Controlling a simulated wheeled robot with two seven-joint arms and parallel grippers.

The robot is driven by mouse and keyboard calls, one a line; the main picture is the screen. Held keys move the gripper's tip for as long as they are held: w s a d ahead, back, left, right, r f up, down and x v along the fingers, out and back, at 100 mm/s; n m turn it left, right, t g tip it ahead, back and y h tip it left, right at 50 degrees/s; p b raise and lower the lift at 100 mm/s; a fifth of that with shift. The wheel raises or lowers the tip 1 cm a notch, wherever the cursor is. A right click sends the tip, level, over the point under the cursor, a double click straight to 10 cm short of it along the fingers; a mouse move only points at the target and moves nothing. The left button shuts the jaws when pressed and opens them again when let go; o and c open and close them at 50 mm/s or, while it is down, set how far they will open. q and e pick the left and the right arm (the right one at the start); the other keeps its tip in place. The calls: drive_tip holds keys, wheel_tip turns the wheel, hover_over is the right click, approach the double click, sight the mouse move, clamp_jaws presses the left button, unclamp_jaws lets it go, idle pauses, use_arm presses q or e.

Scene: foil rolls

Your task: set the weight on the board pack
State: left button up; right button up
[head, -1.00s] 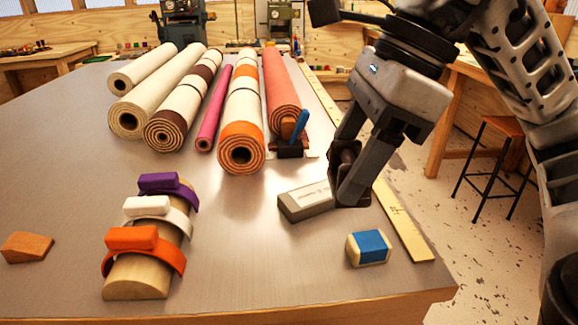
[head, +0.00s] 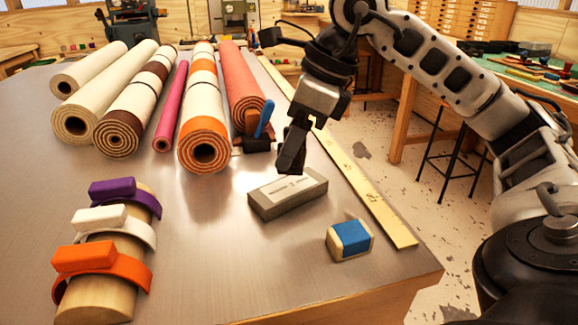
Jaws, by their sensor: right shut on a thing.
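A grey block with a pale labelled top, which looks like the board pack (head: 292,197), lies flat on the table right of the middle. My right gripper (head: 290,163) points down at its far edge. It is shut on a small dark thing, seemingly the weight, mostly hidden by the dark fingers. I cannot tell whether the fingertips or the thing touch the block. My left gripper is out of view.
A long pale rule (head: 362,185) runs along the right edge. Several rolls (head: 203,150) lie behind. A blue-handled tool (head: 264,120) stands at the red roll's end. Coloured clips (head: 100,257) sit front left.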

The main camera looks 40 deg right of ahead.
drive_tip(key=shift+w+d+f, duration=0.2)
drive_tip(key=shift+w+f, duration=0.2)
drive_tip(key=f, duration=0.3)
drive_tip(key=shift+w+d+f+b, duration=0.15)
drive_tip(key=shift+w+d+b, duration=0.05)
drive_tip(key=shift+w+b, duration=0.15)
drive_tip(key=shift+f, duration=0.3)
drive_tip(key=shift+f, duration=0.1)
drive_tip(key=shift+f, duration=0.15)
drive_tip(key=o, duration=1.4)
drive_tip(key=shift+a, duration=0.1)
